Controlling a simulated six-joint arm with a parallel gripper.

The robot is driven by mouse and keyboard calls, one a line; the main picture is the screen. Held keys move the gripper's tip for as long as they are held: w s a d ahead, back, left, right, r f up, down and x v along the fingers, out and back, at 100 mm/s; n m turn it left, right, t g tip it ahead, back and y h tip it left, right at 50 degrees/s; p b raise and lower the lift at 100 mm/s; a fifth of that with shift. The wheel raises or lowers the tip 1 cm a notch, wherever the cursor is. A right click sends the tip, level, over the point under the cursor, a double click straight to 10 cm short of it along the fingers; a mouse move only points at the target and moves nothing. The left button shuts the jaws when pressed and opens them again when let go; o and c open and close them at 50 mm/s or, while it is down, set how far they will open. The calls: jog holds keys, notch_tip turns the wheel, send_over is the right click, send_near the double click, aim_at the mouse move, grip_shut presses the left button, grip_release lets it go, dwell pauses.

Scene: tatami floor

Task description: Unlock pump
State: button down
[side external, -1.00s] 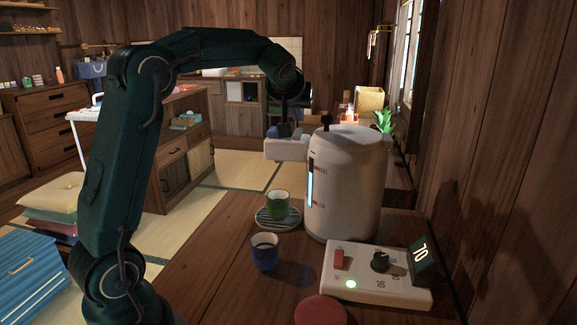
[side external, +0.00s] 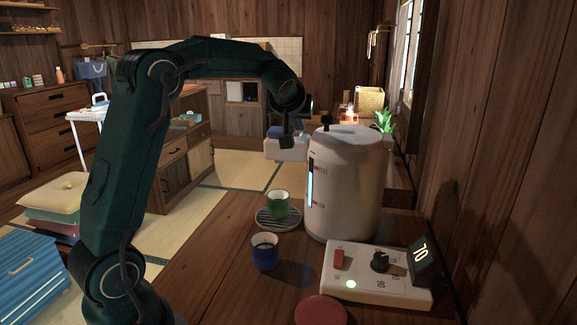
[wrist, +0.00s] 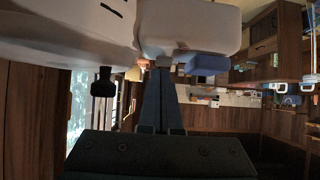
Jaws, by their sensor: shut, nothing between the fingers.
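The pump is a white dispenser (side external: 345,190) standing upright on the wooden table, with a lit blue level strip on its side. Its white spout head (side external: 284,149) sticks out to the left and carries a blue part (side external: 274,131) on top. In the wrist view the blue part (wrist: 207,64) shows beside a small grey piece (wrist: 181,66). A black knob (wrist: 103,82) stands on the lid. My gripper (wrist: 163,70) is shut and empty, its tips close to the grey piece on the spout head. I cannot tell whether they touch.
A green cup (side external: 278,205) stands on a striped coaster (side external: 262,222) below the spout. A blue cup (side external: 264,252) is in front. A white control box (side external: 375,280) with a red switch, dial and display reading 70 sits at right. A red round thing (side external: 321,311) lies nearby.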

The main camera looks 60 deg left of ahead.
jog(key=shift+w+a+r, duration=0.2)
jog(key=shift+w+a, duration=0.3)
jog(key=shift+r, duration=0.1)
jog(key=shift+w+a+r, duration=0.1)
jog(key=shift+r, duration=0.4)
jog(key=r, duration=0.3)
jog(key=shift+w+a, duration=0.2)
jog(key=s+d+r, duration=0.4)
jog(key=r, duration=0.4)
